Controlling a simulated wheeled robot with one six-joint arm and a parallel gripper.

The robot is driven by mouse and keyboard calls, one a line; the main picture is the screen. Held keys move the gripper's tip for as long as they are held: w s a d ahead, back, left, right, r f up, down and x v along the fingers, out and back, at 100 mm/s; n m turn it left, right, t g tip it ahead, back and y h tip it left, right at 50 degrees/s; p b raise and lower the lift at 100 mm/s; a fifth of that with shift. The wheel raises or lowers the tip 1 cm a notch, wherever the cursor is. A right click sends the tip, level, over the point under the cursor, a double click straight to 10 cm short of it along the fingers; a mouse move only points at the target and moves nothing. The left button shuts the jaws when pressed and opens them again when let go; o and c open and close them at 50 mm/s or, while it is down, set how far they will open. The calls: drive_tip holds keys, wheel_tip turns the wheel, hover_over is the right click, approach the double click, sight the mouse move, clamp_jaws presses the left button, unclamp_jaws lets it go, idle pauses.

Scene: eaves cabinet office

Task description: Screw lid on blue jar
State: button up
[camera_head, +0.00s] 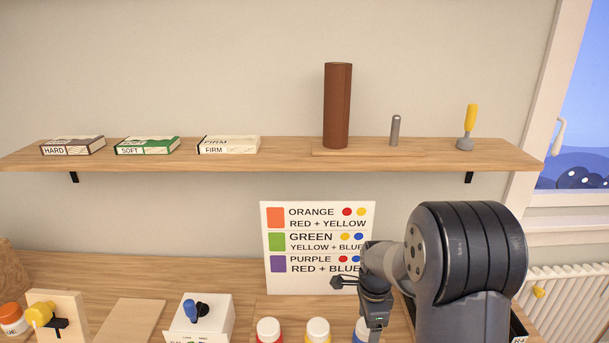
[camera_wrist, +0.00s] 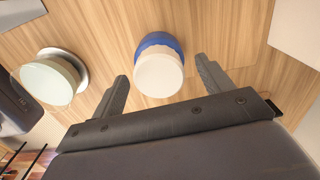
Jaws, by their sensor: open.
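The blue jar (camera_wrist: 158,42) stands on the wood surface in the wrist view, its blue part showing behind a white round part (camera_wrist: 158,76) that faces the camera. I cannot tell whether that white part is a seated lid or how tight it is. My gripper (camera_wrist: 161,68) is open, one finger on each side of the jar, with visible gaps to both. In the head view only a strip of the blue jar (camera_head: 358,329) shows; my arm covers most of it, and the fingertips cannot be made out.
Red (camera_head: 269,328) and yellow (camera_head: 318,328) jars stand in a row left of the blue one. A colour chart (camera_head: 280,281) stands behind. A white box with a blue knob (camera_head: 213,318) is further left. A pale green round thing (camera_wrist: 48,82) is left of my gripper. A shelf (camera_head: 285,160) runs above.

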drive_tip(key=n, duration=0.8)
drive_tip(key=shift+c, duration=0.3)
drive_tip(key=c, duration=1)
drive_tip(key=shift+m, duration=0.8)
drive_tip(key=shift+c, duration=0.4)
drive_tip(key=o, duration=0.6)
drive_tip(key=shift+m, duration=0.3)
drive_tip(key=o, duration=0.5)
drive_tip(key=shift+o, duration=0.2)
wheel_tip(320, 180, up, 11)
